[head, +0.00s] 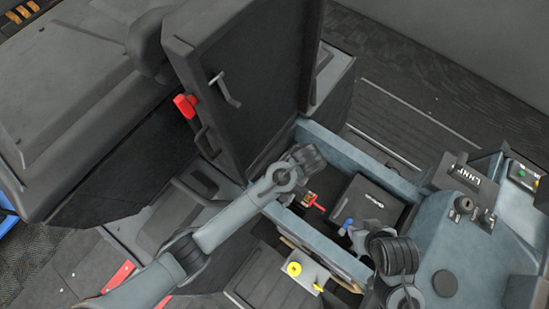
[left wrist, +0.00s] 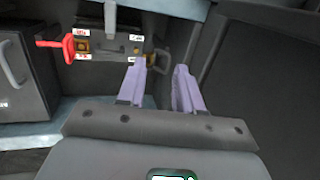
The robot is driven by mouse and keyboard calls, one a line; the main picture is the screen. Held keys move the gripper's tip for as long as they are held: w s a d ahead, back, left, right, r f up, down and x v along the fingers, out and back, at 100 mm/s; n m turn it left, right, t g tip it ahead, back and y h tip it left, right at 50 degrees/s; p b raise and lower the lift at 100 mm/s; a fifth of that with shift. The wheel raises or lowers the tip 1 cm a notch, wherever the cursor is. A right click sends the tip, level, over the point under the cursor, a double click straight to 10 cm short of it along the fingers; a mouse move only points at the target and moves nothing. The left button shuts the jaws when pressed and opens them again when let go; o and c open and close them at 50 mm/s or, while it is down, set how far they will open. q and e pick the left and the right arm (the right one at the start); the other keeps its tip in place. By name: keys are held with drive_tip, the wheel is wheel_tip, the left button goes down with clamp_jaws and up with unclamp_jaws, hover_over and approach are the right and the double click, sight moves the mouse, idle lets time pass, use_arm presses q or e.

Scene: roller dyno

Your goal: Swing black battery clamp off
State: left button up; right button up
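The battery (left wrist: 112,38) sits in a blue-walled bay, with a brass terminal at each end in the left wrist view. A red clamp lever (left wrist: 68,46) is at its left terminal; the red lever also shows in the head view (head: 315,202). At the right terminal a dark brass-toned piece (left wrist: 158,63), perhaps the black clamp, is partly hidden by my finger. My left gripper (left wrist: 158,82) is open and empty, its lilac fingers pointing at that end; whether they touch is unclear. My right gripper (head: 347,230) is at the bay's front edge, its fingers hard to make out.
A dark box (head: 365,210) with a handle stands in the bay. The blue bay wall (head: 355,160) surrounds it. A tall dark open door (head: 240,80) rises behind my left arm. A yellow knob (head: 294,268) sits in front, and a control console (head: 450,240) stands right.

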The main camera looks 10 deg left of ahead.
use_arm(q)
drive_tip(key=w+a+f+t, duration=0.1)
drive_tip(key=w+f, duration=0.3)
drive_tip(key=f, duration=0.4)
drive_tip(key=shift+w+a+b, duration=0.2)
drive_tip(key=shift+a+b, duration=0.1)
drive_tip(key=shift+a, duration=0.6)
drive_tip(key=shift+c, duration=0.2)
clamp_jaws()
drive_tip(key=shift+a+f, duration=0.1)
drive_tip(key=shift+a, duration=0.05)
idle(0.6)
